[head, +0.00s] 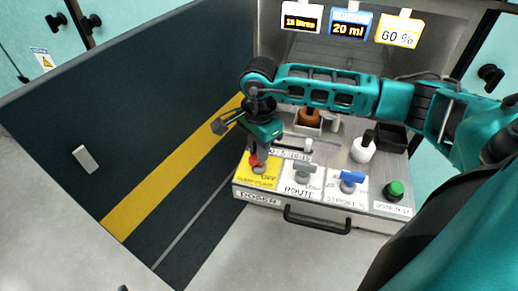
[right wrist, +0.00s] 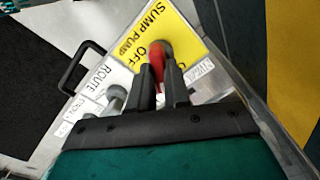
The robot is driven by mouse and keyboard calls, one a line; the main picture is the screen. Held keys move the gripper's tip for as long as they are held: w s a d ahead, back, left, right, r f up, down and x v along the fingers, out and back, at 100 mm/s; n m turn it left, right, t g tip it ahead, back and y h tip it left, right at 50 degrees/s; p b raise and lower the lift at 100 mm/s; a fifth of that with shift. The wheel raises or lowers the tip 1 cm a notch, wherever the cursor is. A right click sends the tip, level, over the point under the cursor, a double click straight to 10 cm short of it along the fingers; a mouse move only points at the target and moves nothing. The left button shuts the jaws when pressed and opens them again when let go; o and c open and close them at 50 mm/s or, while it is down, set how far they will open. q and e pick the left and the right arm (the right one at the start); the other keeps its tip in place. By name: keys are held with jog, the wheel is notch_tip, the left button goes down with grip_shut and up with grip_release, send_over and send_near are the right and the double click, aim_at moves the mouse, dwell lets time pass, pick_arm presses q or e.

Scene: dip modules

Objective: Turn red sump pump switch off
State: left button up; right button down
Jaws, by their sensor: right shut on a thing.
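The red sump pump switch (head: 254,160) sits on a yellow plate (head: 245,177) at the left end of the panel front in the head view. "OFF" is readable on the plate. My right gripper (head: 257,155) reaches down over it from above. In the right wrist view the red switch lever (right wrist: 156,62) lies between the two dark fingers (right wrist: 160,88), which are shut on it. Its round grey pivot shows beyond the fingertips. The fingers hide part of the lever and the plate's lettering, so I cannot tell the switch's setting. My left gripper is not in view.
Right of the plate are a grey ROUTE switch (head: 303,174), a blue switch (head: 351,180) and a green button (head: 396,188). A black handle (head: 317,221) juts from the panel front. A dark door with a yellow stripe (head: 170,177) stands close on the left.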

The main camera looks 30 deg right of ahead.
jog(key=m, duration=0.4)
jog(key=shift+m, duration=2.4)
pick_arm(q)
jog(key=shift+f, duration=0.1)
pick_arm(e)
jog(key=shift+m, duration=1.1)
jog(key=c, duration=1.1)
grip_release()
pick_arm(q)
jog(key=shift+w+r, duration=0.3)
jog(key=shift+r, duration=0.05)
pick_arm(e)
jog(key=shift+r, duration=0.1)
